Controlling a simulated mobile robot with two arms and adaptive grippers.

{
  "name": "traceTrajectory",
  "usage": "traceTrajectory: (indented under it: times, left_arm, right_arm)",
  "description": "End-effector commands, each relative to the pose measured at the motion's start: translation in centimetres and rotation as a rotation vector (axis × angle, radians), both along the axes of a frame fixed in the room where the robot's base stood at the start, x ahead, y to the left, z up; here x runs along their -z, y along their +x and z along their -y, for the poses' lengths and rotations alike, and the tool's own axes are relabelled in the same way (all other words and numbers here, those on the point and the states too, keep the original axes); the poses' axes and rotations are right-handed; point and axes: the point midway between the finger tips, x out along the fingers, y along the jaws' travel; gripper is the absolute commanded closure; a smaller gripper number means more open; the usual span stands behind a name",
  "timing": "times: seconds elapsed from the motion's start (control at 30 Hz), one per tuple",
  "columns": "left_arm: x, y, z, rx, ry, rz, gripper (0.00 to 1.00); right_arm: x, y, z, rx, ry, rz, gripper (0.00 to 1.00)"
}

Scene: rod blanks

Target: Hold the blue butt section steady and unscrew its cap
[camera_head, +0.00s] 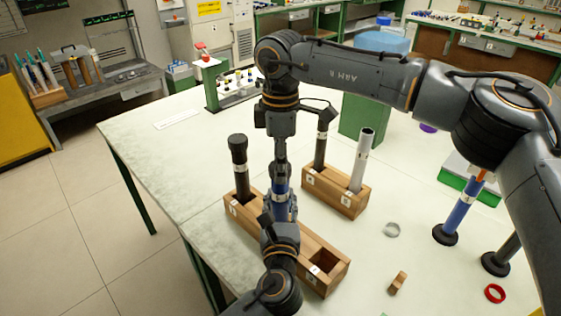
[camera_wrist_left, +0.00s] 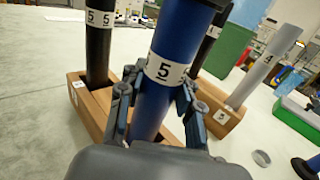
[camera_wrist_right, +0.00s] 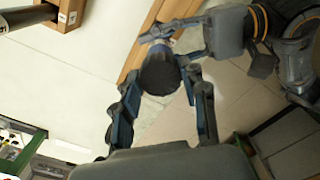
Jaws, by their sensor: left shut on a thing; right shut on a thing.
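The blue butt section (camera_wrist_left: 178,52) stands upright in the long wooden block (camera_head: 312,243), with a white band marked 5. It also shows in the head view (camera_head: 281,186). My left gripper (camera_wrist_left: 157,100) is shut around its blue body, just below the band. The dark round cap (camera_wrist_right: 160,74) shows end-on in the right wrist view. My right gripper (camera_wrist_right: 162,80) points down from above and is shut on the cap, one finger on each side. In the head view, the right gripper (camera_head: 281,160) hides the cap.
A black section (camera_head: 239,165) stands in the same block, left of the blue one. A second block (camera_head: 335,190) behind holds a dark and a grey tube (camera_head: 361,158). A grey ring (camera_head: 392,230), a wooden piece (camera_head: 397,283) and a red ring (camera_head: 495,293) lie to the right.

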Motion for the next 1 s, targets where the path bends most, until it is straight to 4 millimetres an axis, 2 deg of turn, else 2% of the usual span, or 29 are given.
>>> traceTrajectory:
  times: [0.17,1.0]
  left_arm:
    - [0.12,-0.1,0.08,0.002,0.002,-0.002,1.0]
    - [0.11,-0.16,0.2,0.005,0.002,-0.001,1.0]
  right_arm:
    - [-0.03,0.18,-0.02,-0.259,0.003,0.004,0.95]
    - [-0.15,0.05,-0.25,-2.081,0.001,0.008,0.95]
